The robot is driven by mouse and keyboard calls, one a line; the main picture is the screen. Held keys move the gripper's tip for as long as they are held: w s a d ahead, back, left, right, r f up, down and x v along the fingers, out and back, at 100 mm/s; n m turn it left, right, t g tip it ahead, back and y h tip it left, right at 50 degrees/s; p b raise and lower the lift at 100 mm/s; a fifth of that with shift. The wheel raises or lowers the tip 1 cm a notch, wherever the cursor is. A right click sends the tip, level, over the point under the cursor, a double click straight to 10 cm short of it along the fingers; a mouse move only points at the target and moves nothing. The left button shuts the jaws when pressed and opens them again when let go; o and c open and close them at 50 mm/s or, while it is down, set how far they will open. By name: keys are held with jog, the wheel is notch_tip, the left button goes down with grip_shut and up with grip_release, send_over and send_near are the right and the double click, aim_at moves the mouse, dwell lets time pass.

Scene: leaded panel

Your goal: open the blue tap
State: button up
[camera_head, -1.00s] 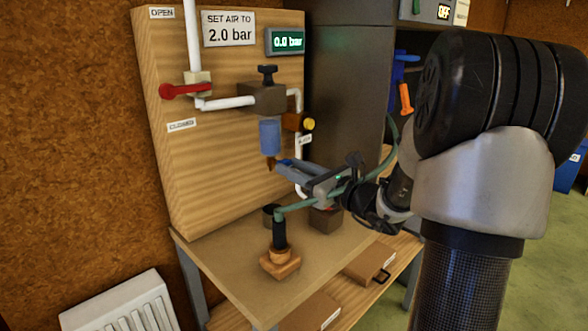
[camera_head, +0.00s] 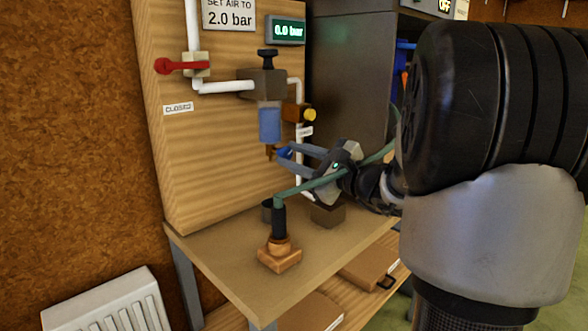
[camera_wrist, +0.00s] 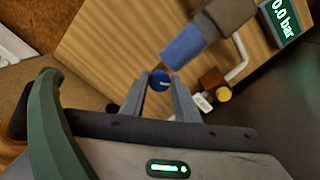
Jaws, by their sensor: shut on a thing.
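The blue tap is a small round blue knob (camera_wrist: 160,82) with a light mark on its face. In the wrist view it sits between the tips of my two grey fingers. In the head view the blue tap (camera_head: 284,152) shows below the blue bowl (camera_head: 270,124) of the regulator on the wooden panel, partly hidden by my fingers. My gripper (camera_wrist: 160,88) is shut on the tap, one finger on each side. In the head view my gripper (camera_head: 283,157) reaches in from the right.
A red lever valve (camera_head: 182,67) is at the panel's upper left, near a "CLOSED" label. The gauge (camera_head: 286,31) reads 0.0 bar. A yellow knob (camera_head: 310,115) sits right of the bowl. A green hose rises from a black handle (camera_head: 279,223) in a wooden stand, passing before my gripper.

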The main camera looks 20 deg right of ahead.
jog(key=n, duration=0.4)
jog(key=shift+f+n, duration=0.1)
jog(key=shift+n, duration=0.2)
jog(key=shift+f+n, duration=0.1)
jog(key=shift+n, duration=2.5)
jog(key=o, duration=1)
jog(key=shift+s, duration=0.1)
jog(key=p+v, duration=0.1)
jog(key=v, duration=1.6)
jog(key=shift+s, duration=0.2)
jog(key=shift+d, duration=0.1)
